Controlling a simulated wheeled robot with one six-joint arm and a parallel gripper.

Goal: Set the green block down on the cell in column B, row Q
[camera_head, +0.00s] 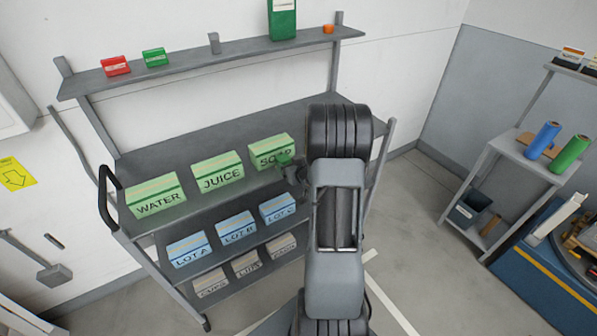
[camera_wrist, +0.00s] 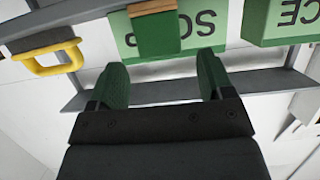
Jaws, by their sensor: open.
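My gripper (camera_wrist: 162,80) is open, with its two green-padded fingers apart and nothing between the tips. In the head view my gripper (camera_head: 288,168) is at the front of the SOAP box, partly behind my arm. A dark green block-like piece (camera_wrist: 157,46) with a tan band shows in the wrist view just beyond the fingertips, in front of the SOAP box (camera_wrist: 205,25). I cannot tell whether it is the green block or what it rests on. No cell marked column B, row Q can be made out.
A grey rack holds light green WATER (camera_head: 155,197), JUICE (camera_head: 218,172) and SOAP boxes above blue LOT boxes (camera_head: 238,228). Red (camera_head: 116,66) and green (camera_head: 154,57) packs stand on its top shelf. A yellow handle (camera_wrist: 45,62) is left in the wrist view.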

